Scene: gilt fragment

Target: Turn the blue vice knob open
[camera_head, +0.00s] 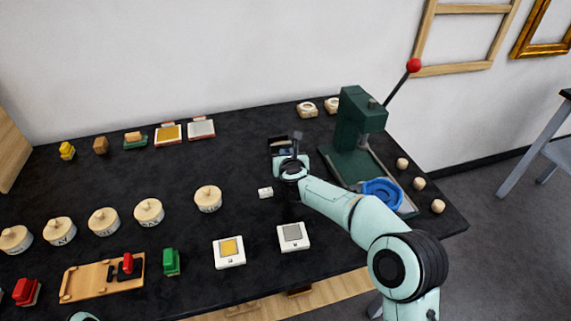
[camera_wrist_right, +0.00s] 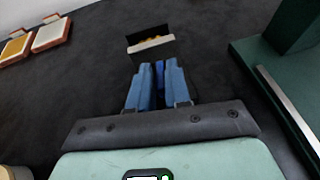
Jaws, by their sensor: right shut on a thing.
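The vice appears as a small dark block (camera_head: 279,143) near the middle of the table, partly hidden by my right wrist. In the right wrist view, a dark block with a pale front strip (camera_wrist_right: 152,45) stands just beyond the fingertips. My right gripper (camera_wrist_right: 158,72) has its two blue fingers closed around a narrow darker blue piece (camera_wrist_right: 160,76), which looks like the vice knob. The fingers hide most of it, so its turn angle cannot be told. In the head view my right gripper (camera_head: 288,158) reaches over the block.
A green press (camera_head: 357,130) with a red-tipped lever and a blue dish (camera_head: 382,194) stands close on the right. Lidded jars (camera_head: 208,199) stand further left.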

